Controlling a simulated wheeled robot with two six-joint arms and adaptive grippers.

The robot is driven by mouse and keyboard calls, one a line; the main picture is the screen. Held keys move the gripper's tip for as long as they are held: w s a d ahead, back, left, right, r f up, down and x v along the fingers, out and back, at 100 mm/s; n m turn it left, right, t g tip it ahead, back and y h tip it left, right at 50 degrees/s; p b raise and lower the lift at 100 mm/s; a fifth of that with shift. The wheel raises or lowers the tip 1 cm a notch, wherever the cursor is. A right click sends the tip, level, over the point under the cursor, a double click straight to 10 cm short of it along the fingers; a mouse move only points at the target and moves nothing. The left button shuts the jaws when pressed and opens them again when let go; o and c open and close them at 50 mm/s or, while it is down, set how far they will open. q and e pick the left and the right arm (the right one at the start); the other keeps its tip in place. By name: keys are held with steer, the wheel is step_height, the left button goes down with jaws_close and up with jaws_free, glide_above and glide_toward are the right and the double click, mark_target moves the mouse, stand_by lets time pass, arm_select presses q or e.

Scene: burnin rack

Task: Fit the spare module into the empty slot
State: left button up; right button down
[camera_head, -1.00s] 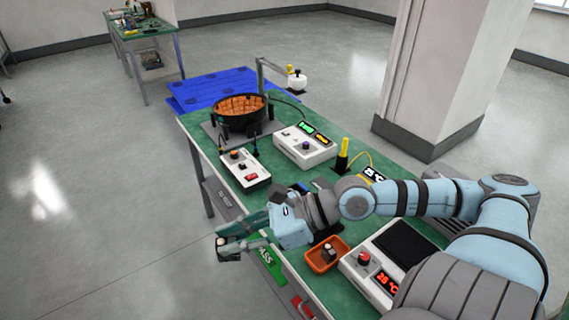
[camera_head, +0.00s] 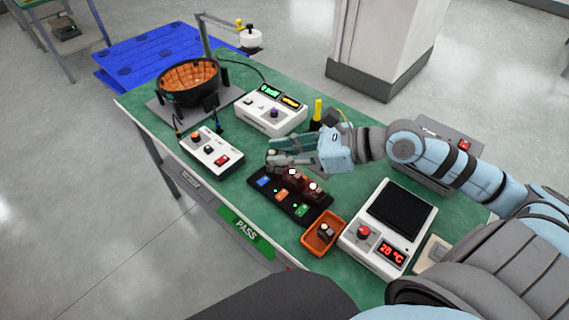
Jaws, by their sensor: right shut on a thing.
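My right gripper (camera_head: 274,160) reaches in from the right, with its fingers over the back left end of the black rack (camera_head: 318,216). It is shut on a small module (camera_head: 271,154), of which only a pale top shows; the fingers hide most of it. Two dark red-brown modules with white tops, one (camera_head: 293,176) in the middle and one (camera_head: 314,190) to the right, stand in the rack. Blue, orange and green marks lie along the rack's front. The empty slot is not clearly visible; I cannot tell whether the held module touches the rack. My left gripper is not in view.
An orange bin (camera_head: 308,240) with a dark part inside stands right of the rack, beside a white temperature unit (camera_head: 372,262). A switch box (camera_head: 211,152), a display box (camera_head: 270,112) and a round bowl feeder (camera_head: 188,80) stand behind. A yellow-handled tool (camera_head: 318,110) stands nearby.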

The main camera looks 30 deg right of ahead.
arm_select(q)
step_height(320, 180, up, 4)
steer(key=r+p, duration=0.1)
steer(key=p, duration=0.3)
arm_select(e)
steer(key=w+d+f+m+t+h, duration=0.1)
steer(key=w+d+m+t+h, duration=0.35)
steer(key=w, duration=1.05)
steer(key=shift+m+g+h, duration=0.45)
steer(key=f+b, duration=0.2)
steer(key=f, duration=0.4)
steer(key=d+f+b, duration=0.1)
steer(key=f+b, duration=0.2)
steer(key=f, duration=0.4)
steer(key=f+b, duration=0.2)
steer(key=f, duration=0.5)
steer(key=shift+s+d, duration=0.35)
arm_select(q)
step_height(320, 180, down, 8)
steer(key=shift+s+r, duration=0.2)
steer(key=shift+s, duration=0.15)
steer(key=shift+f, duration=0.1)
